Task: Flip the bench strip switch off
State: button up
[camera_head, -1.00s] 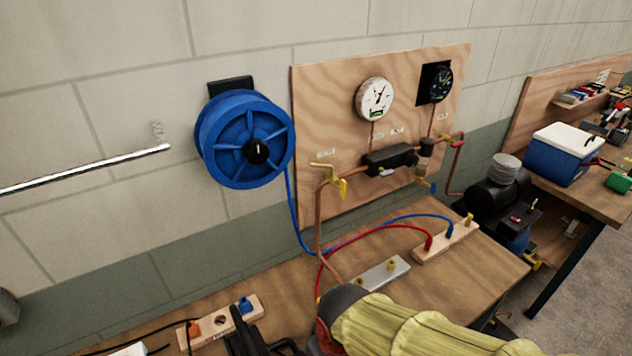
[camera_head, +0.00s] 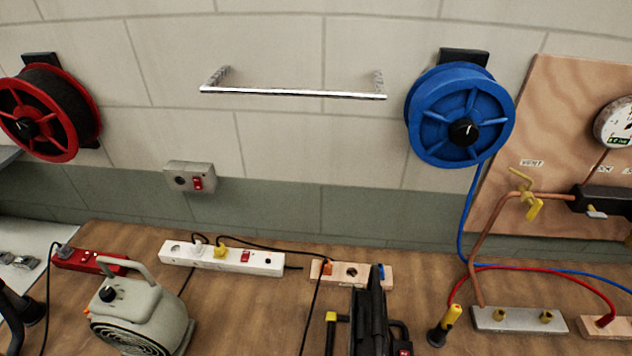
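A white power strip (camera_head: 210,257) lies on the wooden bench, left of centre. A white plug and black cords are also at the strip. I cannot tell the rocker's position at this size. A grey wall box (camera_head: 190,178) above the bench has a separate red switch (camera_head: 197,183). My gripper is not in view.
A grey fan heater (camera_head: 140,312) and a red strip (camera_head: 85,262) stand left. A wooden block (camera_head: 343,272) and a black tool (camera_head: 370,315) are right of the white strip. A metal rail (camera_head: 290,94) and blue reel (camera_head: 460,115) are on the wall.

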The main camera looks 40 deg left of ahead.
aim_at(246, 254)
jog(key=u, duration=2.4)
